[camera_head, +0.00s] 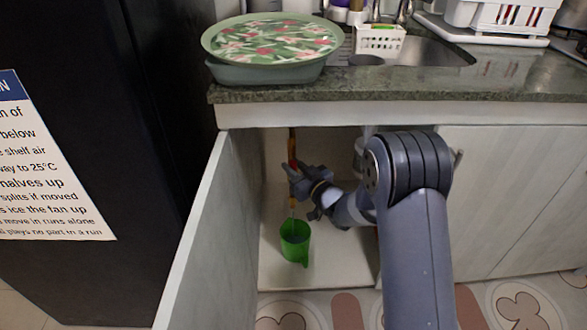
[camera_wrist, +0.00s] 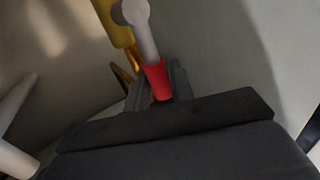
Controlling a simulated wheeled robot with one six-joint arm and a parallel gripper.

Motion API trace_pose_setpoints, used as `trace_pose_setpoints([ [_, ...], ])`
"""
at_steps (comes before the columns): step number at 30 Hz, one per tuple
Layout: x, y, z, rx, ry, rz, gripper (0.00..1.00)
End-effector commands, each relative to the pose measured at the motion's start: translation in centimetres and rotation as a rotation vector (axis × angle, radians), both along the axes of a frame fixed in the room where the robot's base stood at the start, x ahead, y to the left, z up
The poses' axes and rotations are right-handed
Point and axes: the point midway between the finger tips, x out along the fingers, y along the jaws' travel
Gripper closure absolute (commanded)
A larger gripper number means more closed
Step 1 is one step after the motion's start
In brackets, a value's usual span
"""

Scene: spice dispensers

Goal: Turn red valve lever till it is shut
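The red valve lever (camera_wrist: 157,80) shows in the wrist view on a grey stem, beside a yellow pipe (camera_wrist: 114,22). In the head view, a small red part of the valve (camera_head: 292,148) shows inside the open cabinet, just above my gripper (camera_head: 294,173). In the wrist view, my gripper's two fingers (camera_wrist: 160,87) lie on either side of the lever, close against it, and appear shut on it. The lever's lower end is hidden behind the gripper body. A green cup (camera_head: 294,241) stands on the cabinet floor below, with a thin pale line above it.
The open cabinet door (camera_head: 203,240) stands to the left of my arm. The counter edge (camera_head: 400,92) runs overhead, with a green floral-lidded dish (camera_head: 268,72) on top. Closed cabinet doors (camera_head: 510,200) lie to the right. The cabinet floor (camera_head: 340,262) is clear right of the cup.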

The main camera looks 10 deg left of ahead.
Motion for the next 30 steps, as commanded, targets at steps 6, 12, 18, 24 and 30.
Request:
trace_pose_setpoints([
  [6,0.18,0.20,0.01,-0.001,0.001,-0.001,0.77],
  [12,0.17,0.17,0.02,0.000,0.000,0.000,0.86],
  [18,0.15,0.17,0.02,0.000,0.000,0.000,1.00],
  [24,0.15,0.16,0.02,-0.001,-0.001,0.000,1.00],
  [30,0.30,0.14,-0.02,0.003,0.001,0.000,1.00],
])
